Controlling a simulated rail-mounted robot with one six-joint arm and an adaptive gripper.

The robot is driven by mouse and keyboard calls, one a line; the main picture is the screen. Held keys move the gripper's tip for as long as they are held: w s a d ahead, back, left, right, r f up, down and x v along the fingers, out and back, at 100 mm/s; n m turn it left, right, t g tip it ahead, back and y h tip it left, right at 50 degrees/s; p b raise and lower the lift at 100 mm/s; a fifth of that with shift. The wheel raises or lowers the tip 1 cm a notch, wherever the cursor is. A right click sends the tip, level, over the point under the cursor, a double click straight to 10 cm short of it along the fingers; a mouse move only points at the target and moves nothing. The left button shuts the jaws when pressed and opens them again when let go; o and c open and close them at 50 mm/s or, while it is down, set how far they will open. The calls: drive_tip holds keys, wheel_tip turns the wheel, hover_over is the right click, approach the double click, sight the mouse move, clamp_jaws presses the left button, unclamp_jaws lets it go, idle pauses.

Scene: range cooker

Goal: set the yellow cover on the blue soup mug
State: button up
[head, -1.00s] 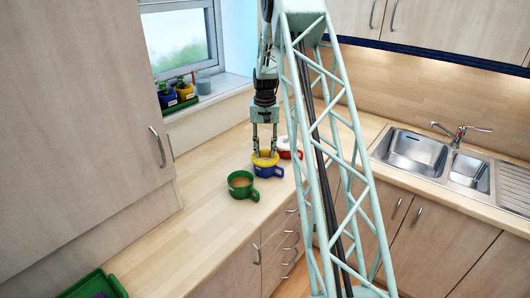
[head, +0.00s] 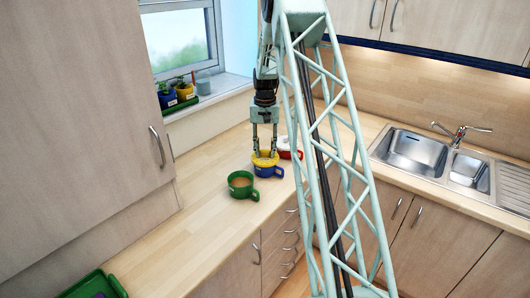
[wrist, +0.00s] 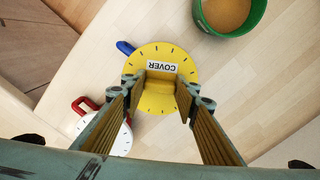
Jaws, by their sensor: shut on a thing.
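The yellow cover (wrist: 180,62) is a round disc with black marks round its edge and a white label reading COVER. In the head view the yellow cover (head: 264,157) sits on top of the blue soup mug (head: 265,170). In the wrist view the mug's blue handle (wrist: 125,48) sticks out from under the cover, and the rest of the mug is hidden. My gripper (head: 265,152) points down over the mug. In the wrist view my gripper (wrist: 161,90) is shut on the cover's raised yellow grip.
A green mug (head: 242,185) with brown contents stands close in front and left. A red mug (head: 285,151) with a white cover (wrist: 108,138) stands close behind and right. A green tray (head: 94,286) lies at the near left. The counter (head: 195,205) between is clear.

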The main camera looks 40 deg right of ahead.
sight(265, 151)
drive_tip(key=shift+f, duration=0.55)
idle(0.4)
drive_tip(key=o, duration=0.8)
drive_tip(key=shift+r, duration=0.15)
drive_tip(key=shift+r+p, duration=2.1)
drive_tip(key=shift+r, duration=3.25)
